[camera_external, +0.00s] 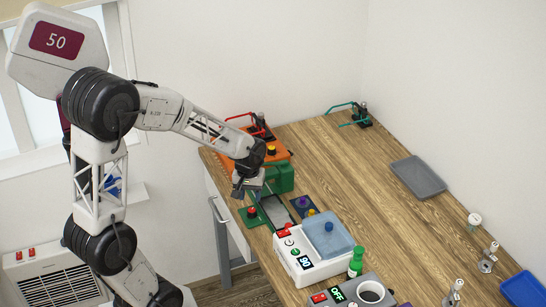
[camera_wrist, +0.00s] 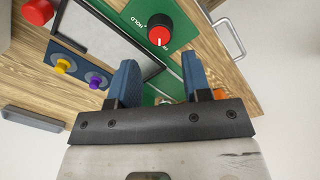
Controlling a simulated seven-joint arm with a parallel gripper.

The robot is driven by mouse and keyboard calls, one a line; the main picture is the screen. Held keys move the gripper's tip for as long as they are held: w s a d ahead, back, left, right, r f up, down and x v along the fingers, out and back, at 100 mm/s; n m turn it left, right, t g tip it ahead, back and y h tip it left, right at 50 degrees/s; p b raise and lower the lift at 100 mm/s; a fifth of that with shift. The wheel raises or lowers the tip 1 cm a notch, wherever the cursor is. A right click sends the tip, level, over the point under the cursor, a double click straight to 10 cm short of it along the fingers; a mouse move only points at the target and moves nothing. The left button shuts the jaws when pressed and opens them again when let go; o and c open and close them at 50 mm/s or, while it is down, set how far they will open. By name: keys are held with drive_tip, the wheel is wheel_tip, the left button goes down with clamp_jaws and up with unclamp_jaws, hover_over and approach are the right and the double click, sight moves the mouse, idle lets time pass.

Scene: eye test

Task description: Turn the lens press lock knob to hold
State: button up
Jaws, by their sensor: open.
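The lens press is green with a grey plate; its green base (camera_external: 240,226) sits at the table's left edge, and a green block (camera_external: 280,178) stands at its far end. Its lock knob (camera_external: 252,211) is red on black. In the wrist view the lock knob (camera_wrist: 160,28) is on a green panel (camera_wrist: 180,18), with HOLD printed to its left. Its white pointer line points down toward a second, partly readable label, not at HOLD. My gripper (camera_external: 246,189) is just above the press. In the wrist view my gripper (camera_wrist: 160,60) is open and empty, with the knob ahead of its blue fingers, apart from them.
An orange device (camera_external: 283,153) and red clamp (camera_external: 260,127) stand behind the press. A white machine (camera_external: 292,262) with a display stands in front, beside a green bottle (camera_external: 356,264). A purple knob (camera_wrist: 95,82) and yellow knob (camera_wrist: 63,66) are close by. The table's middle is clear.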

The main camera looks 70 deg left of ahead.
sight(251, 211)
drive_tip(key=shift+f, duration=3.2)
drive_tip(key=shift+d, duration=0.1)
drive_tip(key=c, duration=0.6)
drive_tip(key=shift+c, duration=0.2)
